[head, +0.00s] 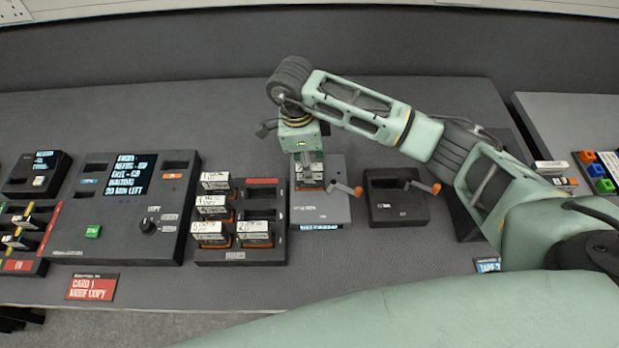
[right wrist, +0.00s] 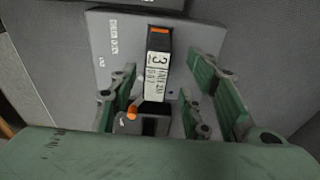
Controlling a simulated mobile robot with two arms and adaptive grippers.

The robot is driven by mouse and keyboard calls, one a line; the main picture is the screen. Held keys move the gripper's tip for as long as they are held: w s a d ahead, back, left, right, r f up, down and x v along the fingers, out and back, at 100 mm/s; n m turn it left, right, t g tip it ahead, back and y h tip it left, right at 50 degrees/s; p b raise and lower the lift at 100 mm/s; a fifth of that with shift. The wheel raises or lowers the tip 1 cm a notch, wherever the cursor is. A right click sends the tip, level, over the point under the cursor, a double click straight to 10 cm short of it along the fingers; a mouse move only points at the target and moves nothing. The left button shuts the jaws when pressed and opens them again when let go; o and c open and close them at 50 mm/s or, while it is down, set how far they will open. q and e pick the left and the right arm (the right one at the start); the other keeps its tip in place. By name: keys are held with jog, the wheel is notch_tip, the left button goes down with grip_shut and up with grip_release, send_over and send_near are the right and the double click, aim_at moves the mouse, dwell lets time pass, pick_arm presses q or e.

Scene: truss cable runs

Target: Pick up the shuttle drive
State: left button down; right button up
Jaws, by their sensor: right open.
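A shuttle drive (right wrist: 158,75), a dark cartridge with an orange end and a white label marked 3, sits at the grey device (right wrist: 120,50) in the right wrist view. My right gripper (right wrist: 166,88) is open, with its green fingers on either side of the drive and visible gaps between. In the head view my right gripper (head: 310,168) points down over the grey device (head: 322,207) and hides much of the drive there. I cannot tell how deep the drive sits. My left gripper is not in view.
A black rack (head: 264,198) of several white-labelled cartridges stands just left of the grey device. A black box (head: 395,208) with an orange-handled crank stands to its right. A control panel (head: 125,205) with a lit screen is further left. The table behind is clear.

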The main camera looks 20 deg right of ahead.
jog(key=f, duration=0.1)
jog(key=f+p, duration=0.1)
jog(key=f, duration=0.1)
jog(key=shift+s+f+p, duration=0.25)
jog(key=shift+f+p, duration=0.05)
jog(key=shift+f, duration=0.35)
jog(key=shift+c, duration=0.2)
grip_shut()
